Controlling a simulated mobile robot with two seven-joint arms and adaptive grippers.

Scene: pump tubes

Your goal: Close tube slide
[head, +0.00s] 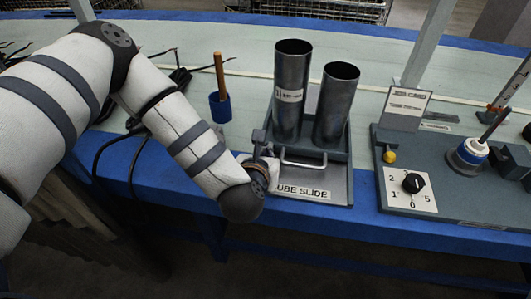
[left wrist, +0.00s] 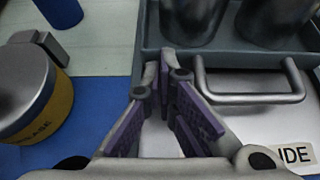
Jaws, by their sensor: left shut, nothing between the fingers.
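The tube slide (head: 335,184) is a grey metal plate with a "TUBE SLIDE" label, sticking out toward the table's front edge. Its bent metal handle (head: 303,162) stands on it, in front of two upright metal tubes (head: 292,85). The handle also shows in the left wrist view (left wrist: 250,98), right of my left gripper (left wrist: 165,78). My left gripper is shut and empty, just left of the handle and apart from it. In the head view my own wrist hides most of this gripper. My right gripper is not in view.
A "GREASE" tin (left wrist: 28,92) stands left of my left gripper. A blue cup (head: 220,107) with a wooden-handled tool stands behind my forearm. A panel with a black knob (head: 413,183) lies to the right. Black cables lie at the left.

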